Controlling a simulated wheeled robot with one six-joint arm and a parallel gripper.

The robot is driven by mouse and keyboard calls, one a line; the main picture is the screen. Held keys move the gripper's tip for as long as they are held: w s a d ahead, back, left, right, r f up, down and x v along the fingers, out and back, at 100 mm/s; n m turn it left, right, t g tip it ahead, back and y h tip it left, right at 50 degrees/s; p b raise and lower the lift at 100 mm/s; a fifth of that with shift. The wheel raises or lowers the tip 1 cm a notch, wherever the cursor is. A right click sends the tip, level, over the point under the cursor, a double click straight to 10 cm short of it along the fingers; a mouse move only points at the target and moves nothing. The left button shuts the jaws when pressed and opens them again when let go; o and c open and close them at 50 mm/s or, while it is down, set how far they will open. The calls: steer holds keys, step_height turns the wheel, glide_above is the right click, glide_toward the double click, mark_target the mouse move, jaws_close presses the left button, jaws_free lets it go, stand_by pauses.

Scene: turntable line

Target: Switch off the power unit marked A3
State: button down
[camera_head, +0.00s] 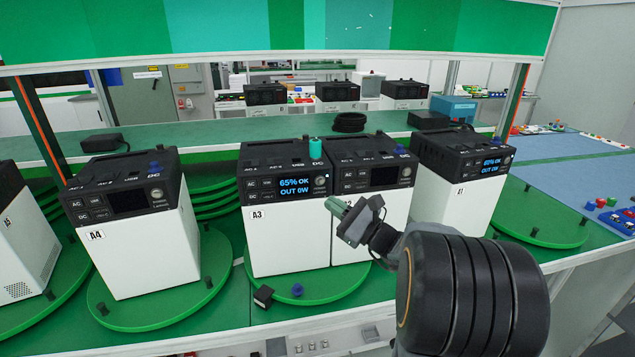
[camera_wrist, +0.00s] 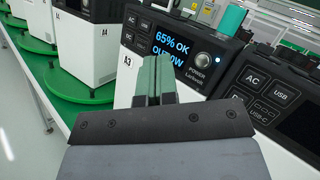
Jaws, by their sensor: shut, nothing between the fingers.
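The power unit marked A3 (camera_head: 285,235) stands on a green turntable, its white front facing me. Its display is lit and reads "65% OK OUT 0W". In the wrist view A3 (camera_wrist: 130,85) shows its lit screen, with the round POWER button (camera_wrist: 201,60) to the right of it and a small light beside the button. My gripper (camera_head: 336,207) is shut and empty, its green fingers together in front of A3's right side, below the control panel. In the wrist view the fingertips (camera_wrist: 157,62) overlap the lower edge of the screen, left of the button. I cannot tell whether they touch A3.
A dark-screened unit (camera_head: 375,178) stands close against A3's right side, partly hidden by my gripper. Unit A4 (camera_head: 130,250), screen dark, is left; another lit unit (camera_head: 455,190) is right. A teal cylinder (camera_head: 315,149) stands on A3. A black block (camera_head: 263,296) and blue knob (camera_head: 297,290) lie in front.

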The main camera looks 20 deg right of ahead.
mark_target(320, 181)
stand_by(0.3)
steer(key=w+d, duration=0.1)
steer(key=w, duration=0.7)
steer(key=shift+w+d, duration=0.35)
steer(key=shift+w, duration=0.15)
stand_by(2.0)
steer(key=shift+w+d, duration=0.1)
steer(key=shift+w, duration=0.15)
steer(key=shift+w, duration=0.3)
stand_by(0.7)
stand_by(0.3)
steer(key=shift+s+b, duration=0.4)
steer(key=shift+s, duration=0.35)
